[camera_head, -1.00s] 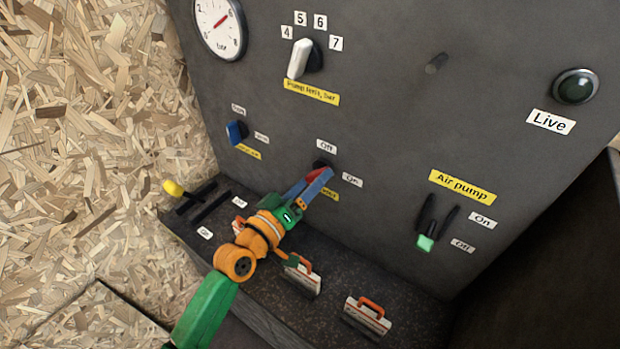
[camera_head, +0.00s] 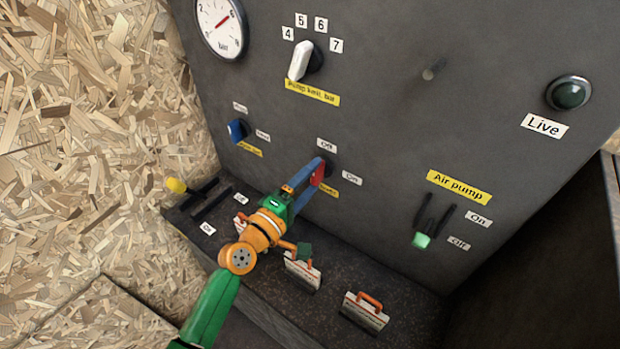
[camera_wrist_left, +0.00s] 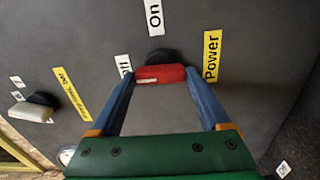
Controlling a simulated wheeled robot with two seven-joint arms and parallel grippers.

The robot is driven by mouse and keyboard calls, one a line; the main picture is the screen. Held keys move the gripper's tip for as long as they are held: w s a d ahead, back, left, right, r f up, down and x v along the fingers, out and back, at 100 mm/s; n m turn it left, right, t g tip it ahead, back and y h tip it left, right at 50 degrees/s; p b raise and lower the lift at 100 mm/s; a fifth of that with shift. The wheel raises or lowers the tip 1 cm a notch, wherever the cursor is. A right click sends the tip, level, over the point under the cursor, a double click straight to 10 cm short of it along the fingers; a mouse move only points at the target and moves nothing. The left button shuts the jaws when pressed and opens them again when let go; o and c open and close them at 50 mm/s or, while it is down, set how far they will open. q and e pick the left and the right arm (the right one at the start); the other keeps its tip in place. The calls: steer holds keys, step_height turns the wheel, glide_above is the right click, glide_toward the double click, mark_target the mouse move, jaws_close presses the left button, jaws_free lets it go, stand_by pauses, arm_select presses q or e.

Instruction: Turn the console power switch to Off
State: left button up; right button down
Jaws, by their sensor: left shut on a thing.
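The power switch (camera_head: 318,174) is a red handle on a dark round base on the grey console panel. My left gripper (camera_head: 319,171) is shut on it, one blue finger on each end of the handle. In the left wrist view the red handle (camera_wrist_left: 160,74) lies crosswise between the fingers, in line with the partly covered Off label (camera_wrist_left: 123,67). The On label (camera_wrist_left: 153,15) stands off to its side, and the yellow Power label (camera_wrist_left: 212,55) is opposite Off. In the head view the fingers hide part of the handle. My right gripper is not in view.
A white selector knob (camera_head: 299,61) and a gauge (camera_head: 221,24) are above. A blue knob (camera_head: 237,131) is to the left. The green-tipped air pump lever (camera_head: 421,240) is to the right. A ledge below carries a yellow-tipped lever (camera_head: 176,185) and orange-handled items (camera_head: 366,312).

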arm_select(q)
steer(key=shift+n, duration=0.3)
steer(key=shift+r, duration=0.1)
steer(key=o, duration=1.2)
steer(key=shift+w+d, duration=0.1)
steer(key=v, duration=0.7)
